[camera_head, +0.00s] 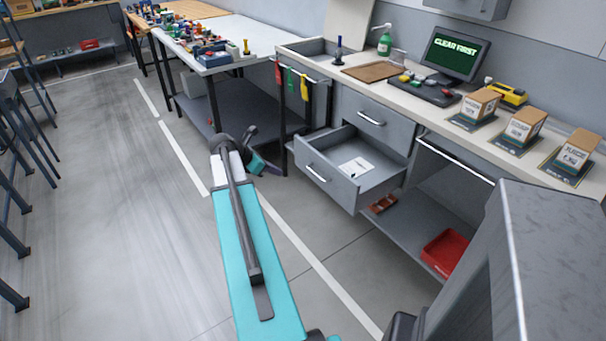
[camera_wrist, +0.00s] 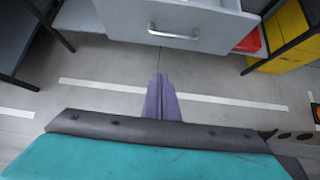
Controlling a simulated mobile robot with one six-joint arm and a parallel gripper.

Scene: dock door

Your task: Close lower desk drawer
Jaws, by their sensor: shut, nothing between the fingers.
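The lower desk drawer (camera_head: 326,184) is grey and stands pulled out from the desk, under a shut upper drawer (camera_head: 371,117). Its bar handle (camera_head: 317,173) is on the front face, and a white sheet (camera_head: 357,167) lies inside. In the wrist view the drawer front (camera_wrist: 120,18) and its handle (camera_wrist: 174,36) are at the top, ahead of my fingertips. My gripper (camera_wrist: 160,76) is shut and empty, with a floor gap showing between it and the drawer front.
Hanging coloured tools (camera_head: 291,82) and a dark table leg stand behind my gripper. The desktop (camera_head: 430,105) holds a monitor and boxes.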

